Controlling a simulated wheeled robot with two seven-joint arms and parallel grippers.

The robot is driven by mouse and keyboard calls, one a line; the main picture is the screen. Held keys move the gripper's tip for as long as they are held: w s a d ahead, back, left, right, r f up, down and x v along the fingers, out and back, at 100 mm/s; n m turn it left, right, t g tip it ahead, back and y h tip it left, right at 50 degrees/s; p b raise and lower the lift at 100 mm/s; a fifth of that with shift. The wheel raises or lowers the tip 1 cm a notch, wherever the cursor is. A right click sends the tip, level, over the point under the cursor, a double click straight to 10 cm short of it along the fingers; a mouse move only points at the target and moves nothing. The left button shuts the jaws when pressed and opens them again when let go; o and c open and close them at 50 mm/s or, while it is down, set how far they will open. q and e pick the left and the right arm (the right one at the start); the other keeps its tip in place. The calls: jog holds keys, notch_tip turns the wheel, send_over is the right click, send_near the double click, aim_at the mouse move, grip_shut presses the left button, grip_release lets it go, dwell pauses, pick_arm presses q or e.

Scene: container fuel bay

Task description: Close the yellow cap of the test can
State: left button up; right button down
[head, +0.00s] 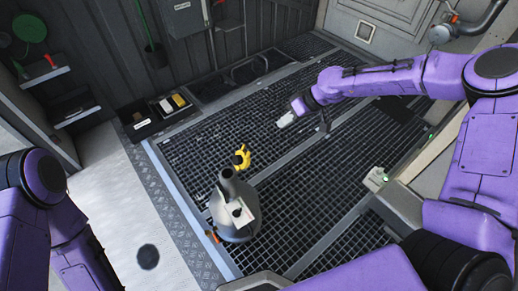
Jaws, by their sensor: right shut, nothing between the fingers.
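The test can (241,226) is a grey, cone-shaped can standing on the grated floor in the lower middle of the head view. A pale label is on its side. Its neck (226,174) points up, and the dark mouth looks uncovered. The yellow cap (241,158) shows just behind and right of the mouth, off the opening; its hinge is too small to make out. My right gripper (284,121) is shut and empty, above and right of the cap, apart from it. My left arm enters at the left, but its gripper is out of view.
A black tray (143,128) with white and yellow items lies at the left back. Wall shelves (72,112) hold a red-handled thing. The grating (325,175) right of the can is clear.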

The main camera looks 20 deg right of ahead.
jog(key=b, duration=0.1)
send_near(243, 156)
jog(key=w+d+f, duration=0.2)
jog(key=w+d, duration=0.2)
jog(key=shift+s+a+f, duration=0.15)
jog(key=shift+a, duration=0.85)
jog(key=shift+s+a+f, duration=0.1)
jog(key=shift+s+a, duration=0.05)
jog(key=shift+a, duration=0.8)
